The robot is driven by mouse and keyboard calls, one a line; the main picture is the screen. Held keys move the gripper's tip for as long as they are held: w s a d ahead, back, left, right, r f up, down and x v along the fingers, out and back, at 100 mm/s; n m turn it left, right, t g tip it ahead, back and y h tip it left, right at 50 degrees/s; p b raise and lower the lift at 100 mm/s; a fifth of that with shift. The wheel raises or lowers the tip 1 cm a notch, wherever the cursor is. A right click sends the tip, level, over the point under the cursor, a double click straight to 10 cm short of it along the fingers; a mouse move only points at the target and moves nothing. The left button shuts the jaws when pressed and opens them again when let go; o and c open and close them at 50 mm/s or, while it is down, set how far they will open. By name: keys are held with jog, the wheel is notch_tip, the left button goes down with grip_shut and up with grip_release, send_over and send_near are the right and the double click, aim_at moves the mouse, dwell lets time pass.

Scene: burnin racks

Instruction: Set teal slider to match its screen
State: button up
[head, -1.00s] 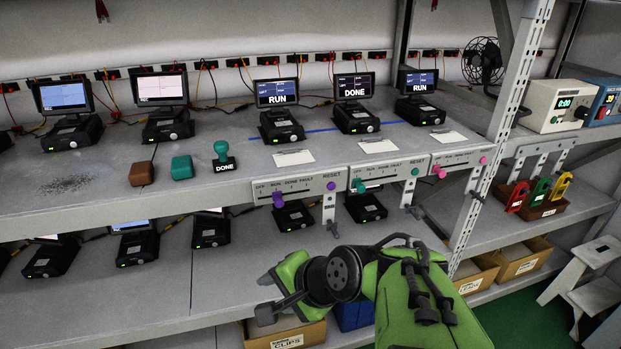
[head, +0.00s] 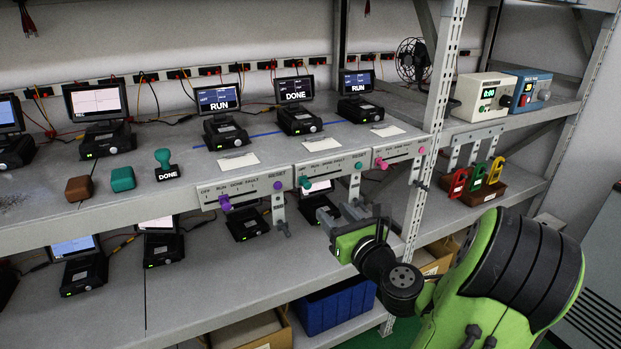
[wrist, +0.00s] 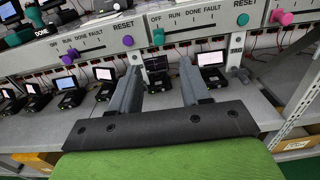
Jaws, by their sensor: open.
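The teal slider knob (head: 305,182) is on the middle grey panel (head: 337,168) along the upper shelf's front edge. In the wrist view, the teal knob (wrist: 158,38) sits under the OFF mark, at the left end of its slot. The screen (head: 296,90) above that panel reads DONE. A teal RESET button (head: 358,166) is at the panel's right end. My gripper (head: 350,214) is open and empty, in front of and below this panel. In the wrist view, the teal knob appears beyond and between the fingertips (wrist: 159,68), apart from them.
The purple slider (head: 225,203) is left and the pink slider (head: 381,163) right on neighbouring panels. A perforated upright (head: 437,110) stands right of the panels. Brackets (head: 280,214) hang below them. A teal block (head: 122,178) and teal-handled stamp (head: 164,165) sit on the shelf.

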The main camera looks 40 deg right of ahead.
aim_at(309, 186)
jog(key=x, duration=1.2)
jog(key=shift+w+a+p, duration=0.1)
jog(key=shift+w+p, duration=0.05)
jog(key=shift+p, duration=0.25)
grip_shut()
